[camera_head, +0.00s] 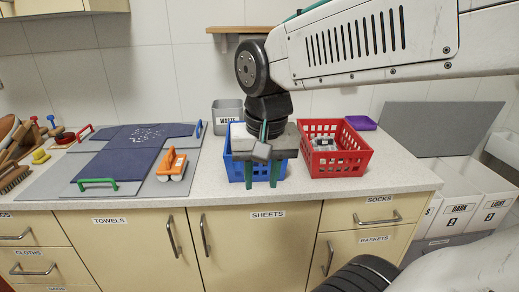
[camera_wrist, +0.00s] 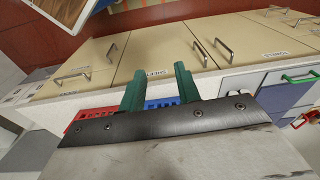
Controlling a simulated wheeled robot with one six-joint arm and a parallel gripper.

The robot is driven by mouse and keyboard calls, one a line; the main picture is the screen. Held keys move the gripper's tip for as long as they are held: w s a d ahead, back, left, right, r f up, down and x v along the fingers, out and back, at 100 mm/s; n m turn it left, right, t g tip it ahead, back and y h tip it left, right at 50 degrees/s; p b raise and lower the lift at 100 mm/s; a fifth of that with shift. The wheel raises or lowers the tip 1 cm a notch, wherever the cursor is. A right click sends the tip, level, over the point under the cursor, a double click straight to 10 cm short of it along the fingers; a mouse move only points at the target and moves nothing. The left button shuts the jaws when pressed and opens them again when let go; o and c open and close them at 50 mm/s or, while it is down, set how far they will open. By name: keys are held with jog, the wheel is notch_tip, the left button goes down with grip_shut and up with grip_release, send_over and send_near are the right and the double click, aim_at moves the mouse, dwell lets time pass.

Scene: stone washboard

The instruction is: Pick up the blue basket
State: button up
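The blue basket (camera_head: 293,171) stands on the counter, left of the red basket. My gripper (camera_head: 262,184) is in front of it, fingers pointing down, hiding much of its front and middle. The two green fingers are apart with a gap between them, and blue shows in that gap. In the wrist view, my gripper (camera_wrist: 160,84) also has its fingers spread, with a strip of the blue basket (camera_wrist: 162,103) showing between and behind them. I cannot tell whether the fingers touch the basket.
The red basket (camera_head: 348,168) holds something grey and stands close on the right. A grey waste bin (camera_head: 226,112) is behind. The counter's front edge is close to my gripper.

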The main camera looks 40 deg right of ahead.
jog(key=w+d+f+m, duration=0.1)
jog(key=w+d+m, duration=0.6)
jog(key=w+m, duration=0.45)
jog(key=m, duration=0.8)
send_over(256, 173)
jog(key=shift+n+h, duration=0.25)
jog(key=shift+h, duration=0.05)
notch_tip(256, 173, down, 11)
jog(key=shift+s+f, duration=0.1)
jog(key=shift+f, duration=0.25)
grip_shut()
